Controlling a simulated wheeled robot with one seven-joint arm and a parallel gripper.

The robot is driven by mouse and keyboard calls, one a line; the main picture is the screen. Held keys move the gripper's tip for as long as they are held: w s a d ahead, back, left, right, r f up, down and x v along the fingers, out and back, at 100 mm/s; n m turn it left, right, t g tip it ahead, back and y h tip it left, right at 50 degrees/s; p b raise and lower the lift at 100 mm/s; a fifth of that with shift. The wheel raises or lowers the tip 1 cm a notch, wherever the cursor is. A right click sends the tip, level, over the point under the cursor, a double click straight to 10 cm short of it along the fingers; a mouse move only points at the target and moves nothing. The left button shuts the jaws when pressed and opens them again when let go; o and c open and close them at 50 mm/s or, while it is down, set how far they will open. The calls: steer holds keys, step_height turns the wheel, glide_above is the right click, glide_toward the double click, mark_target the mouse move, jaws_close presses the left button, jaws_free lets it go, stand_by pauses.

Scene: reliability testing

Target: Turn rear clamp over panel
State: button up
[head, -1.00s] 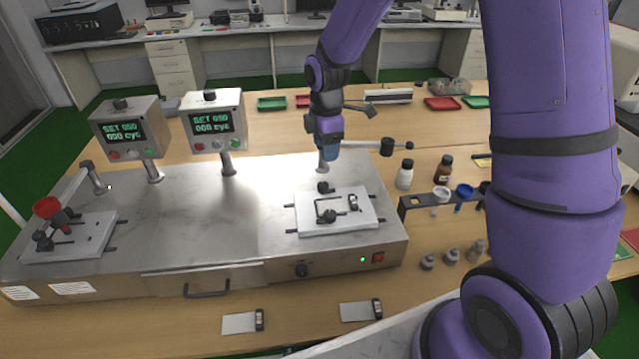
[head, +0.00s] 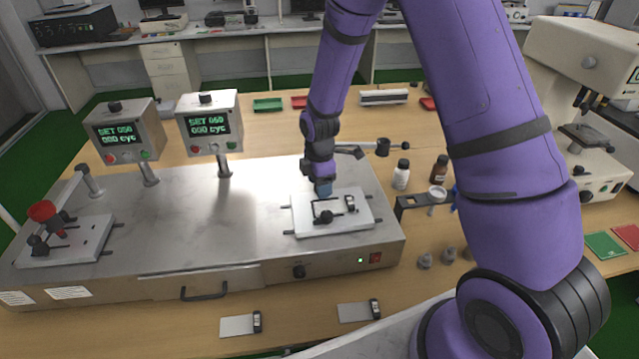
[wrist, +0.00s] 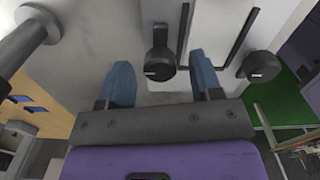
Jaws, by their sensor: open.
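The white plate (head: 300,222) of the right-hand station carries a light panel with a dark end piece (head: 350,203). The front clamp's black knob (head: 323,217) stands at the plate's near side; it also shows in the wrist view (wrist: 262,66). My gripper (head: 323,188) is low at the plate's rear edge and hides the rear clamp in the head view. In the wrist view, the rear clamp knob (wrist: 159,66) lies between my two open blue fingers (wrist: 160,78), with a gap on each side. A thin black clamp bar (wrist: 184,32) runs beside it.
A metal post with a horizontal arm (head: 383,146) stands just behind and right of my gripper. Bottles (head: 401,174) and a black holder (head: 415,201) are to the right. Two display boxes (head: 210,122) stand left. The steel deck between the stations is clear.

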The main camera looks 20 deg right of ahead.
steer(key=c, duration=0.9)
steer(key=shift+m, duration=0.3)
steer(key=m, duration=0.3)
steer(key=shift+m, duration=0.4)
steer(key=m, duration=0.4)
steer(key=shift+m, duration=0.3)
steer(key=m, duration=0.4)
steer(key=shift+m, duration=2.5)
